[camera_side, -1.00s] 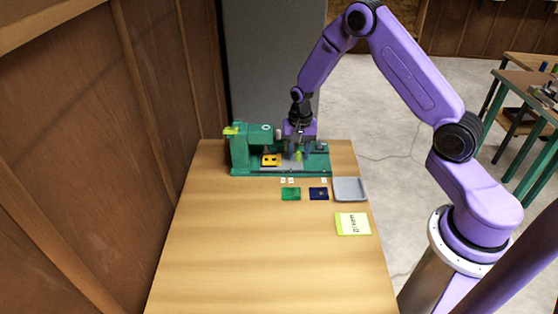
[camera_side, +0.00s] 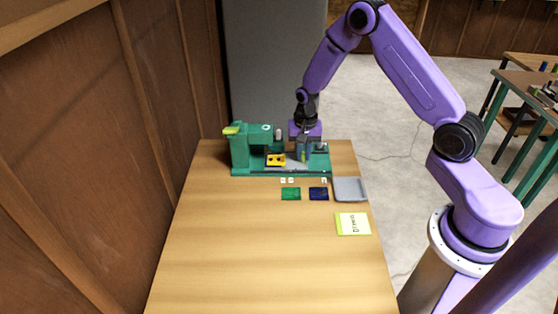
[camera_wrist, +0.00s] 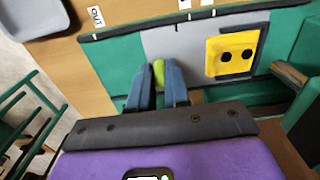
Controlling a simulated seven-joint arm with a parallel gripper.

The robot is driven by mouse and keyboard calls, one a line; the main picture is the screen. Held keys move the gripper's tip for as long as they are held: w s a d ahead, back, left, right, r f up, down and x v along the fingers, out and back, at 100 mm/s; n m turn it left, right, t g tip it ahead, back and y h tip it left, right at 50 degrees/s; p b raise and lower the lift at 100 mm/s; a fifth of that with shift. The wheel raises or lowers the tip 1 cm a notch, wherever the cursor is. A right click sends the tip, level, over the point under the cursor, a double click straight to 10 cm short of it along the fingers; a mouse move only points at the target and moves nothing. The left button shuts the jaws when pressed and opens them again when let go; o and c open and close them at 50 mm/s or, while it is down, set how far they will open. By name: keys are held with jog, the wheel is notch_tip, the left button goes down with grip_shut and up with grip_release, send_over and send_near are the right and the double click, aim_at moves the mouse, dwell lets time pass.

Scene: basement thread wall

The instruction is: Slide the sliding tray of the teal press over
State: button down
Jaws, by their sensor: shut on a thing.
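The teal press (camera_side: 240,153) stands at the far end of the wooden table. Its grey sliding tray (camera_wrist: 187,40) carries a yellow block (camera_wrist: 232,54) with two dark holes, which also shows in the side view (camera_side: 275,160). A lime-green handle (camera_wrist: 159,72) stands up from the tray. My gripper (camera_wrist: 158,84) is shut on this handle, with one blue-grey finger on each side. In the side view my gripper (camera_side: 303,155) is over the right half of the press base, and its fingers partly hide the handle.
In front of the press lie small white labels (camera_side: 286,180), one reading OUT (camera_wrist: 96,16), a green square (camera_side: 291,194), a dark blue square (camera_side: 318,193) and a grey dish (camera_side: 349,190). A yellow-edged card (camera_side: 353,224) lies nearer. The front of the table is clear.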

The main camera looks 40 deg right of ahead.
jog(key=shift+s+d, duration=3.15)
jog(key=c, duration=1.1)
grip_release()
jog(key=shift+r, duration=3)
notch_tip(320, 180, up, 4)
